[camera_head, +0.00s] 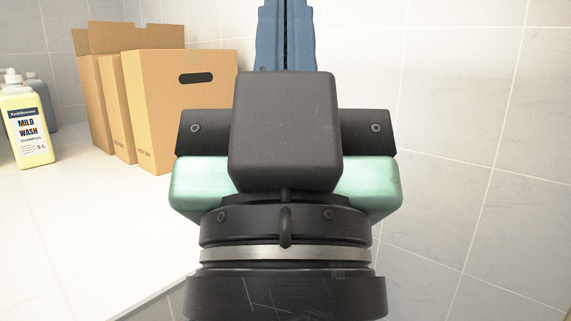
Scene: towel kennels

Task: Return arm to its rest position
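My gripper (285,130) is seen from behind in the middle of the view, with a black block on top and pale green sides. It points away from me.
Brown cardboard boxes (175,115) stand on a white surface (60,225) to the left of my gripper. A yellow shampoo bottle (28,130) stands at the far left, with a grey-blue bottle (42,95) behind it. A grey tiled wall (480,140) is close on the right.

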